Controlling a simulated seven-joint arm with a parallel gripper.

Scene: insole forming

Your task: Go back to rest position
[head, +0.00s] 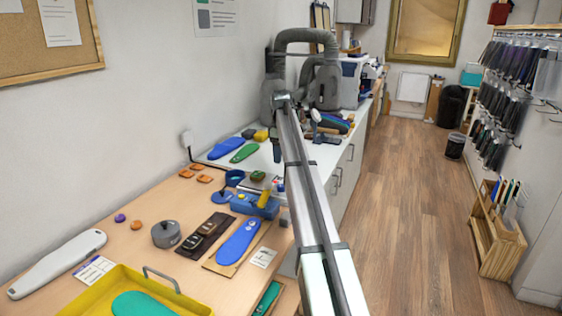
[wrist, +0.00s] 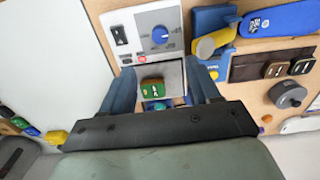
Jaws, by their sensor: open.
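My gripper (wrist: 162,82) shows in the wrist view with its two dark blue-grey fingers spread apart. Nothing is held between them. Below and between the fingers, a small green and brown block (wrist: 152,88) lies on the grey plate of a small machine with a blue dial (wrist: 159,35). The fingers appear above the block, apart from it. In the head view my arm reaches forward over the bench, and I cannot make out the gripper's fingertips there.
A wooden bench (head: 130,213) holds a blue insole (head: 239,242) on a board, a grey round pot (head: 166,234), a yellow tray (head: 88,300) with a green insole, and several orange pieces. A white counter with more insoles lies beyond.

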